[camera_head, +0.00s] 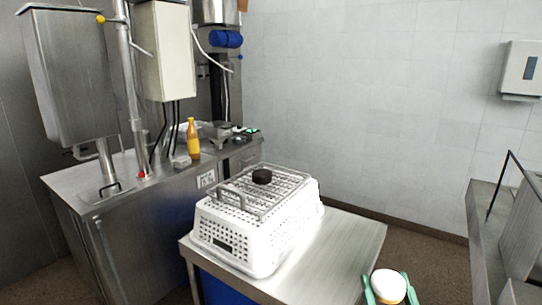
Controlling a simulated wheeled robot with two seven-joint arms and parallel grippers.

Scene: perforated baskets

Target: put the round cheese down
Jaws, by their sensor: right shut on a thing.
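The round cheese (388,284), white on top with a yellowish lower edge, is at the bottom of the view, right of centre. My right gripper (389,279) is shut on it, with one green finger at each side. The cheese is in front of the steel table's (345,243) near right corner; its height relative to the tabletop is hard to tell. A white perforated basket (276,240) with a wire rack on top stands on the table. My left gripper is not in view.
A dark round object (262,176) sits on the rack. The tabletop right of the basket is bare. A steel counter with an orange bottle (193,138) is at the left. Another steel unit (487,240) stands at the right edge.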

